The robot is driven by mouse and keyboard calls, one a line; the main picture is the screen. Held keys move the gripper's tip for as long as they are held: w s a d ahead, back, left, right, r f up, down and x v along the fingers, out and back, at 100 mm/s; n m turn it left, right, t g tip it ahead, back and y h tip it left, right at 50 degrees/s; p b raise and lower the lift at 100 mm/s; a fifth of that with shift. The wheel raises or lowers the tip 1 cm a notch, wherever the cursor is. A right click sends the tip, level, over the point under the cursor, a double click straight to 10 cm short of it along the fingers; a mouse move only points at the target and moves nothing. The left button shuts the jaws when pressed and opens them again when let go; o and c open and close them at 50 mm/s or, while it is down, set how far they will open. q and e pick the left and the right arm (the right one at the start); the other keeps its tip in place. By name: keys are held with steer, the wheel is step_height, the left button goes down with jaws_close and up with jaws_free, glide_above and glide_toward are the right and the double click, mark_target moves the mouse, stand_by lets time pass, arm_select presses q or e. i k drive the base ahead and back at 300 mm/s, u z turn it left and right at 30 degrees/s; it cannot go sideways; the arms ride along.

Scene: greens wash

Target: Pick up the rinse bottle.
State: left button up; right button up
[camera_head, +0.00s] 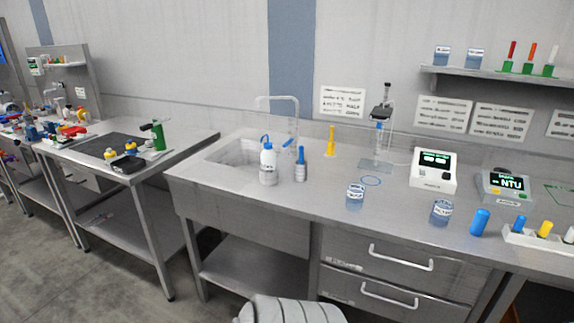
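A white squeeze bottle with a blue cap and blue spout (268,166), which looks like the rinse bottle, stands upright on the steel counter (310,201), by the right front edge of the sink basin (233,152). Its label is too small to read. Nothing is holding either bottle. Neither of my grippers is in view.
A tap (295,112) rises behind the bottles. A yellow bottle (330,142) and a stand (379,130) are further back. Labelled jars (355,195) and meters (433,169) are to the right. The counter in front of the bottles is clear.

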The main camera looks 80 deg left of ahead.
mark_target(268, 155)
steer(key=u, duration=0.45)
steer(key=i, duration=0.9)
steer(key=u, duration=1.5)
steer(key=i, duration=0.6)
steer(key=u, duration=0.6)
